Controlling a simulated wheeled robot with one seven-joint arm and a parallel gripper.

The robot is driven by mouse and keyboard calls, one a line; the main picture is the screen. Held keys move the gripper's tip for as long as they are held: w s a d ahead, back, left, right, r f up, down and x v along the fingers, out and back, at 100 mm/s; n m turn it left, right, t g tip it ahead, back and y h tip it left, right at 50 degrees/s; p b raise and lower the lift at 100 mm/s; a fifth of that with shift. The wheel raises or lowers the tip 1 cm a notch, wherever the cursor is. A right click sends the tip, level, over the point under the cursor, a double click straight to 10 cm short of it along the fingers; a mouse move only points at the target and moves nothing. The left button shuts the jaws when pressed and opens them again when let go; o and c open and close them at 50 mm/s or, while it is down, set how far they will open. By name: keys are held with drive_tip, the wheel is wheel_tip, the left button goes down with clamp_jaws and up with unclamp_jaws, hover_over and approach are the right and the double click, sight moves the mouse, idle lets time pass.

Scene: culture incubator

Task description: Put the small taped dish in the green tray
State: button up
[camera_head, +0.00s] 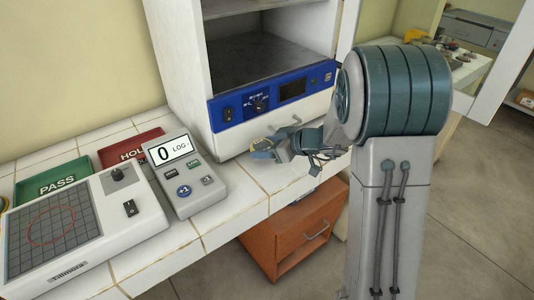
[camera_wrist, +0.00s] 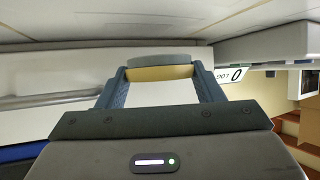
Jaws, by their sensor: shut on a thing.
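My gripper (camera_head: 266,150) is over the white tiled counter in front of the incubator, to the right of the counter device. In the wrist view its two blue-grey fingers (camera_wrist: 161,84) are shut on the small taped dish (camera_wrist: 160,72), which shows as a yellow band with a grey edge between the fingertips. In the head view the dish is mostly hidden by the gripper. The green tray (camera_head: 31,190), marked PASS, lies on the counter at the far left, well apart from my gripper. Its near part is hidden by the white gridded device.
A red tray (camera_head: 110,157) marked HOLD lies right of the green one. The LOG counter (camera_head: 184,182) and the white gridded device (camera_head: 97,230) stand in front of the trays. The incubator (camera_head: 261,60) stands open behind my gripper. An orange drawer cabinet (camera_head: 290,230) is below the counter.

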sight(267, 162)
wheel_tip(267, 162, down, 3)
drive_tip(key=shift+f, duration=0.1)
drive_tip(key=shift+f, duration=0.2)
drive_tip(key=o, duration=1)
drive_tip(key=shift+r, duration=0.1)
